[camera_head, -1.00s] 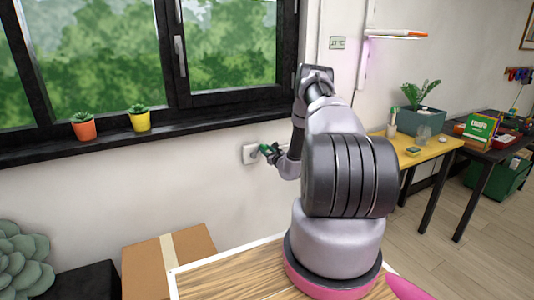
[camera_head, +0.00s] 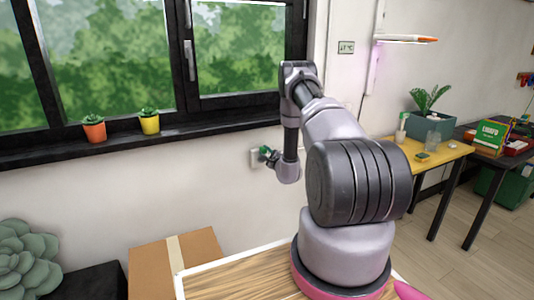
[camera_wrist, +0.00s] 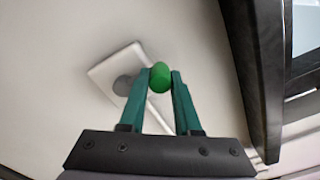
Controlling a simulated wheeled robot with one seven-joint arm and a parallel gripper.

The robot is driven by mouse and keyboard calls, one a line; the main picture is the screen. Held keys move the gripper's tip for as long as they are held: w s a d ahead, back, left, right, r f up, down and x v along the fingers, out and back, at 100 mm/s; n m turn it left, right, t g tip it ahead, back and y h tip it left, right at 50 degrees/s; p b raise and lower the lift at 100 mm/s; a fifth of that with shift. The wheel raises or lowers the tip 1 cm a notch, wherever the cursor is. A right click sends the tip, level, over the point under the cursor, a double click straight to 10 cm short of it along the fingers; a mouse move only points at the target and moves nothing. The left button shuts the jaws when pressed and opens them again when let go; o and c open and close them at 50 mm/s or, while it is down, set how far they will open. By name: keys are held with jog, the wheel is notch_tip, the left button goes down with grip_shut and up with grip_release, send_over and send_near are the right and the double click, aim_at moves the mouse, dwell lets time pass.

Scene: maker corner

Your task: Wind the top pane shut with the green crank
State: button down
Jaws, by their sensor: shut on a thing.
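The green crank knob (camera_wrist: 160,77) sits between the two green fingers of my gripper (camera_wrist: 161,80) in the wrist view, and the fingers are shut on it. Behind it a pale wall plate (camera_wrist: 104,72) with a grey round hub is fixed to the wall. In the head view the plate (camera_head: 255,158) shows below the window sill, with my gripper (camera_head: 266,154) in front of it, partly hidden by my arm. The window (camera_head: 240,50) has dark frames; its upper edge, where a top pane would be, is largely out of view.
A dark sill (camera_head: 190,129) runs above the crank and carries an orange pot (camera_head: 94,132) and a yellow pot (camera_head: 150,124). A cardboard box (camera_head: 150,262) stands below at left. A yellow table (camera_head: 440,155) stands at right.

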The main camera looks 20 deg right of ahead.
jog(key=shift+w+a+r+n, duration=0.1)
jog(key=shift+a+r+n, duration=0.05)
jog(key=shift+a+n, duration=0.2)
jog(key=c, duration=0.6)
grip_release()
jog(key=shift+s, duration=0.55)
jog(key=s, duration=0.9)
jog(key=shift+s+d, duration=0.2)
jog(key=shift+s, duration=0.2)
